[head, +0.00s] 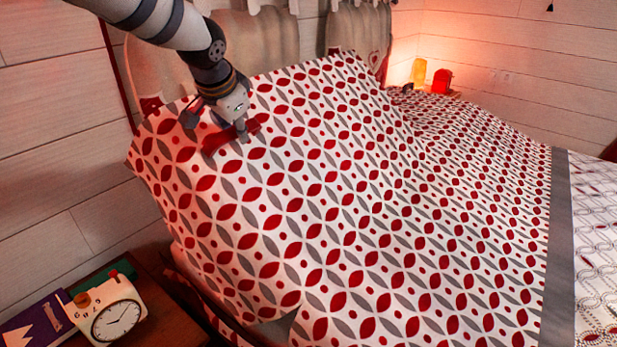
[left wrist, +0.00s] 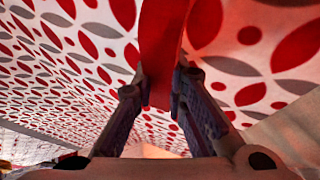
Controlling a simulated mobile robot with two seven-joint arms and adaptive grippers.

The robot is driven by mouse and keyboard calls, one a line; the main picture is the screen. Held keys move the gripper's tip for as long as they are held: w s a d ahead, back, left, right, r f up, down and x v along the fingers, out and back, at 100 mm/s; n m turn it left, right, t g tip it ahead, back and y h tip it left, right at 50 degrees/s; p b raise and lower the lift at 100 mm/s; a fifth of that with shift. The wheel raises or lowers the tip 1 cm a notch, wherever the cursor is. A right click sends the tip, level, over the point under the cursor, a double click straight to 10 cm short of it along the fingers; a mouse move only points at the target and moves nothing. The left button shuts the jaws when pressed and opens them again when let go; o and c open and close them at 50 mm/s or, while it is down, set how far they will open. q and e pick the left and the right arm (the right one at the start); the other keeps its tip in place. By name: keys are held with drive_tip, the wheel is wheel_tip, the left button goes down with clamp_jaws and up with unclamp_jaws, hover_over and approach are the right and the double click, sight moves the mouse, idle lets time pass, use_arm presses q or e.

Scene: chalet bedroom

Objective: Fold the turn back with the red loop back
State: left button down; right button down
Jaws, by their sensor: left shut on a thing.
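The turn back (head: 300,200) is a broad cloth panel with red and grey leaf shapes on white. Its upper left part stands raised and slanted near the headboard end of the bed. The red loop (head: 218,140) is at this raised part, partly covered by my left gripper (head: 228,139). In the left wrist view the red loop (left wrist: 161,35) runs down between the two fingers of my left gripper (left wrist: 160,90), which is shut on it. The patterned cloth (left wrist: 85,50) fills the view behind the fingers. My right gripper is in neither view.
A bedside table (head: 160,295) at the lower left carries a white clock (head: 117,318) and a purple book (head: 38,325). Cushioned headboard panels (head: 265,45) stand behind the bed. A red lantern-like object (head: 442,80) and a yellow one (head: 418,72) stand at the far side.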

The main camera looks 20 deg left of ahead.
use_arm(q)
drive_tip(key=shift+s+d+r, duration=0.15)
drive_tip(key=shift+s+d, duration=0.1)
drive_tip(key=shift+d, duration=0.4)
drive_tip(key=s+d+r+y, duration=0.1)
drive_tip(key=s+d+r, duration=0.1)
drive_tip(key=d+r, duration=0.2)
drive_tip(key=d, duration=0.3)
drive_tip(key=shift+d, duration=0.15)
drive_tip(key=s+d+r, duration=0.2)
drive_tip(key=d, duration=0.6)
drive_tip(key=shift+s+r, duration=0.2)
drive_tip(key=shift+r, duration=0.1)
drive_tip(key=s+d+r, duration=0.1)
drive_tip(key=s+d, duration=0.1)
drive_tip(key=d, duration=0.6)
drive_tip(key=shift+r+t, duration=0.3)
drive_tip(key=shift+r, duration=0.1)
